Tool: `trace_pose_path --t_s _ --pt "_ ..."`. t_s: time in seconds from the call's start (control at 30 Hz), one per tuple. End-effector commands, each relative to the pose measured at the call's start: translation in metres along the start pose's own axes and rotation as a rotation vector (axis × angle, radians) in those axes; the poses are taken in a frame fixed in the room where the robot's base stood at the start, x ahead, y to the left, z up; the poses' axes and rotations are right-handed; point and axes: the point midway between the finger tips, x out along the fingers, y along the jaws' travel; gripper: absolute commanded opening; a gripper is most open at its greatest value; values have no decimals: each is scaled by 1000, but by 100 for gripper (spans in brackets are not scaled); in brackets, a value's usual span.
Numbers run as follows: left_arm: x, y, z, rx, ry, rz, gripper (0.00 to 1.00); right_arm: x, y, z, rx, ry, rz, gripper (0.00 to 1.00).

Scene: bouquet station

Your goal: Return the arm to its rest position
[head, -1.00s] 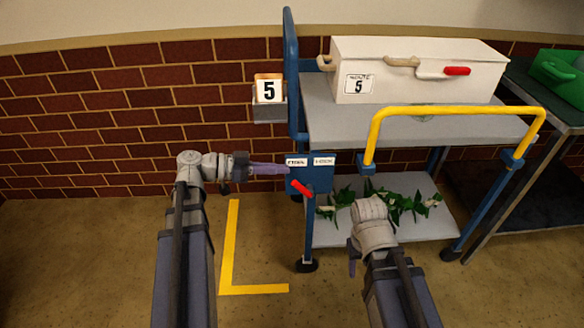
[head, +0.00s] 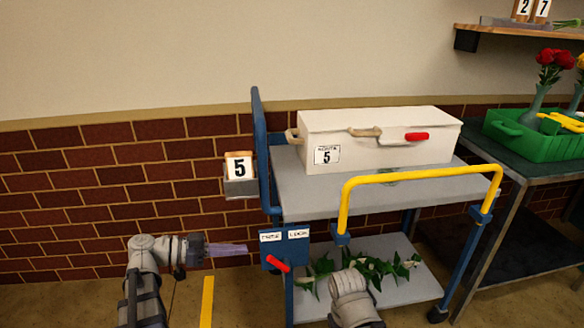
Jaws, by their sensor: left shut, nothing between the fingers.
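My left gripper (head: 228,249) is shut and empty. It points right, in front of the brick wall, with its tip a little left of the cart's blue lock box. My right arm (head: 352,298) shows at the bottom centre, in front of the cart's lower shelf. Its gripper fingers are out of the picture.
The blue cart (head: 400,208) carries a white box (head: 375,140) marked 5. Its yellow handle (head: 420,175) and red lever (head: 278,264) face me. Leaves (head: 375,270) lie on its lower shelf. A green crate (head: 540,145) stands on a table at right. Floor at left is free.

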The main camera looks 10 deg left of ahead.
Motion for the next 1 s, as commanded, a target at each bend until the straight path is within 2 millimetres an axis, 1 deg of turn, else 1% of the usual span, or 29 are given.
trace_pose_path --t_s 0.07,0.17,0.2,0.27,0.3,0.4,0.5,0.6,0.77,0.8,1.0 --pt "16 6 12 -70 -70 13 0 0 0 0 0 0 0 50" --pt "45 18 42 -237 -245 10 0 0 0 0 0 0 0 50" --pt "57 24 57 -316 -335 -5 0 0 0 0 0 0 0 50" --pt "71 33 81 -432 -477 -51 0 0 0 0 0 0 0 50" --pt "78 38 96 -503 -568 -96 0 0 0 0 0 0 0 50" --pt "87 48 126 -638 -762 -242 0 0 0 0 0 0 0 50" --pt "88 54 146 -721 -898 -406 0 0 0 0 0 0 0 50" --pt "85 56 158 -765 -987 -574 0 0 0 0 0 0 0 50" --pt "78 55 166 -785 -1053 -842 0 0 0 0 0 0 0 50" --pt "83 60 165 -770 -1070 -851 0 0 0 0 0 0 0 50" --pt "116 100 163 -658 -1175 -773 0 0 0 0 0 0 0 50"
